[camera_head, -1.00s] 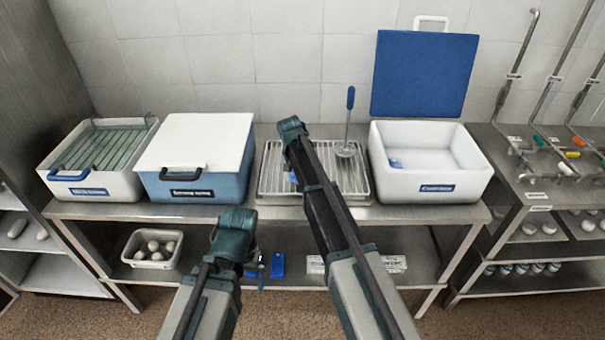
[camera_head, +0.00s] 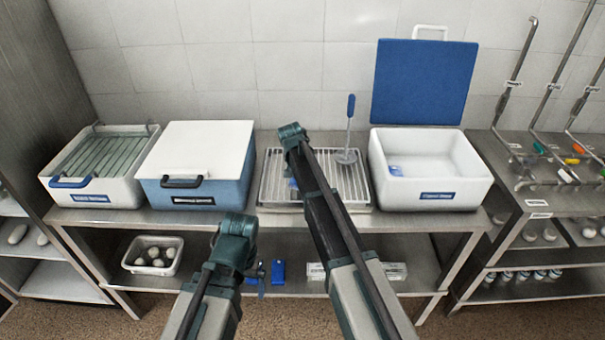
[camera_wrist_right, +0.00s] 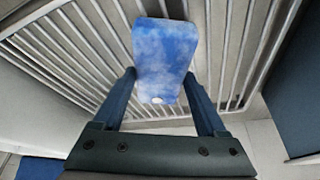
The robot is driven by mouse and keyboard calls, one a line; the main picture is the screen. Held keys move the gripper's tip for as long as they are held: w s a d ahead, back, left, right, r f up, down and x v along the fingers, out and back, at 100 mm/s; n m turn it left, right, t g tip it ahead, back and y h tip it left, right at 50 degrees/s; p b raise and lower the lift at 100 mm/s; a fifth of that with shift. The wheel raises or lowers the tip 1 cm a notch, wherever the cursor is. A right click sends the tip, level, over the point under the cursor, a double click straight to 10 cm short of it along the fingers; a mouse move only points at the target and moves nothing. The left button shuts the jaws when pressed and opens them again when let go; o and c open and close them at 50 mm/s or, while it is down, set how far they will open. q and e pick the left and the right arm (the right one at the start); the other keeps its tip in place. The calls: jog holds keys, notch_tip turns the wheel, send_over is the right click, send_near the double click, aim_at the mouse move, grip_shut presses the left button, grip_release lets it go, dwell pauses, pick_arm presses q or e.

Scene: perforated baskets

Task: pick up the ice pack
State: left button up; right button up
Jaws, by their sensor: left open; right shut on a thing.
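The ice pack (camera_wrist_right: 165,58), a blue and white mottled block, is between the fingers of my right gripper (camera_wrist_right: 165,92) in the right wrist view. The gripper is shut on it, over a wire rack. In the head view my right arm hides most of that gripper; a small blue patch shows beside the arm over the rack tray (camera_head: 361,187). My left gripper (camera_head: 257,274) is open and empty in front of the lower shelf. Another blue piece (camera_head: 395,170) lies inside the open white cooler (camera_head: 440,188).
A closed blue cooler with white lid (camera_head: 205,150) and a slatted basin (camera_head: 105,195) stand left on the steel table. The raised blue lid (camera_head: 424,82) stands behind the open cooler. A small tub (camera_head: 150,268) sits below.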

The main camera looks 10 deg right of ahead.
jog(key=shift+r+p, duration=0.4)
jog(key=shift+r, duration=0.2)
notch_tip(320, 180, up, 2)
jog(key=shift+r+p, duration=0.1)
jog(key=shift+p, duration=0.9)
pick_arm(q)
notch_tip(320, 180, up, 4)
jog(key=shift+r+p, duration=0.25)
jog(key=shift+p, duration=0.35)
pick_arm(e)
jog(key=s+a, duration=0.2)
jog(key=s, duration=0.5)
jog(key=s+a+r, duration=0.1)
jog(key=s+a, duration=0.1)
jog(key=s, duration=0.6)
jog(key=shift+s+a, duration=0.15)
jog(key=shift+a, duration=0.2)
pick_arm(q)
jog(key=shift+c, duration=0.3)
